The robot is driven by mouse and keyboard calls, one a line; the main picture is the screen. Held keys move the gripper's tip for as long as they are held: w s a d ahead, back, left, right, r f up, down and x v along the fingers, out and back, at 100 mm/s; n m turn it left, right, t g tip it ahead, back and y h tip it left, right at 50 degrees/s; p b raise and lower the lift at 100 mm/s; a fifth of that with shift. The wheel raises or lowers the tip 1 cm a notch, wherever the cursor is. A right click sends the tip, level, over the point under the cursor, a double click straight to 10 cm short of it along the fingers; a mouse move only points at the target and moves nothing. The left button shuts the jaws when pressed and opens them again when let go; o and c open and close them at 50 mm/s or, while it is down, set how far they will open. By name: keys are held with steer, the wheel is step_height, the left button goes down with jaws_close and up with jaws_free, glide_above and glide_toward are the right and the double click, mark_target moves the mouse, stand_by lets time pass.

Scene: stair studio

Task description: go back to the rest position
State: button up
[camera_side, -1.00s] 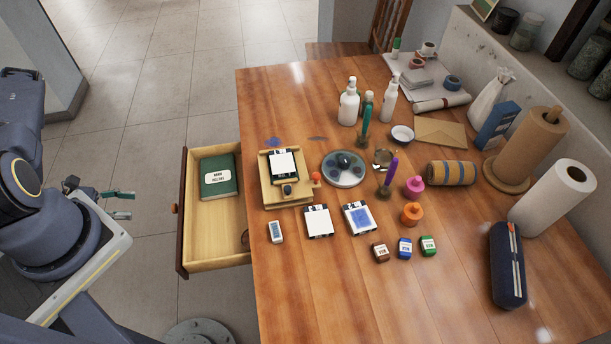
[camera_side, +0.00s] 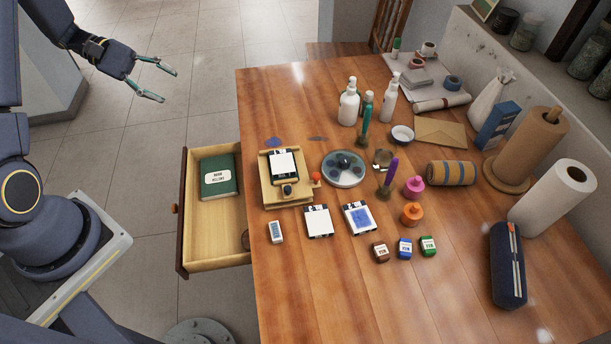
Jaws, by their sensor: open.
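My gripper (camera_side: 159,82) is at the upper left, raised over the floor and left of the table (camera_side: 300,285). Its two green-tipped fingers are spread apart with nothing between them. It touches nothing. My arm reaches up and out of the top left of the picture.
An open drawer (camera_side: 214,240) juts from the table's left side, with a green book (camera_side: 219,177) inside. A wooden stand (camera_side: 288,193), several small bottles, paper rolls and a dark case (camera_side: 508,265) are on the table. The tiled floor around my gripper is clear.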

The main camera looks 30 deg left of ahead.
steer(key=s+d+r+m+g+y, duration=0.2)
steer(key=d+r+m, duration=0.2)
steer(key=d+r, duration=0.25)
steer(key=s+d+r+m+g+y, duration=0.1)
steer(key=s+d+r+m, duration=0.25)
steer(key=d+r, duration=0.35)
steer(key=s+d+r+m+y, duration=0.2)
steer(key=s+d+m+y, duration=0.25)
steer(key=s, duration=0.25)
steer(key=a+m+t+y, duration=0.1)
steer(key=a+f+t+y, duration=0.1)
steer(key=a+m+t+y, duration=0.1)
steer(key=a, duration=0.1)
steer(key=shift+s+f+m+t+y, duration=0.2)
steer(key=shift+s+m+t+y, duration=0.1)
steer(key=shift+s+t+y, duration=0.1)
